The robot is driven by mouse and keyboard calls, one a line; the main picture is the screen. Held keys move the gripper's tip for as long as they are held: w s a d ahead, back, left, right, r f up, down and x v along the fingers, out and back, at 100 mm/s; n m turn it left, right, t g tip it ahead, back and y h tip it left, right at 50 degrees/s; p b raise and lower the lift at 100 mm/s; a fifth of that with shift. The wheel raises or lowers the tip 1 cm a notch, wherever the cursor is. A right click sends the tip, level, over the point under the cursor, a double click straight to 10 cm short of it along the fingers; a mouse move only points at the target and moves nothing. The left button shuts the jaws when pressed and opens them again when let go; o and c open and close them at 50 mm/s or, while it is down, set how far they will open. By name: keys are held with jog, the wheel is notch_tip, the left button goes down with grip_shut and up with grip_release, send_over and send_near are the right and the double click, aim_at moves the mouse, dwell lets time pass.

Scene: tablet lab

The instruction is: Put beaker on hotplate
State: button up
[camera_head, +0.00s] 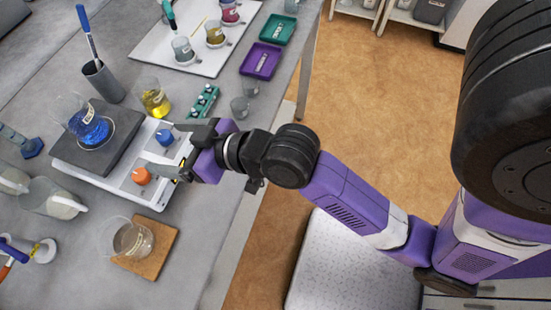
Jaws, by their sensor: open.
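The hotplate (140,140) is a white unit with a dark square top, a blue knob and an orange knob, on the grey bench. A beaker with blue liquid (90,127) stands upright on its dark top. A clear, nearly empty beaker (132,240) stands on a brown wooden board nearer the front. A beaker with yellow liquid (155,102) stands on the bench behind the hotplate. My gripper (163,149) is open, with its fingers over the knob side of the hotplate. It is apart from all three beakers, and nothing shows between the fingers.
A purple tray (261,61) and a teal tray (279,30) lie near the bench's right edge. A green rack (205,101) and small glass cups are behind my gripper. A dark pen cup (104,82) and jugs (48,198) stand at left. Bare bench lies right of the board.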

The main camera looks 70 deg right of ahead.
jog(key=shift+h, duration=0.5)
jog(key=s+f, duration=0.1)
jog(key=s, duration=0.2)
jog(key=s+f, duration=0.2)
jog(key=s, duration=0.2)
jog(key=s+f, duration=0.1)
jog(key=s, duration=0.3)
jog(key=shift+s+a+f, duration=0.2)
jog(key=shift+a+f, duration=0.05)
jog(key=shift+f, duration=0.1)
jog(key=f+v, duration=0.2)
jog(key=v, duration=1)
jog(key=shift+s+a+n+t, duration=0.3)
jog(key=shift+s+a+t, duration=0.1)
jog(key=shift+s, duration=0.2)
jog(key=shift+f, duration=0.1)
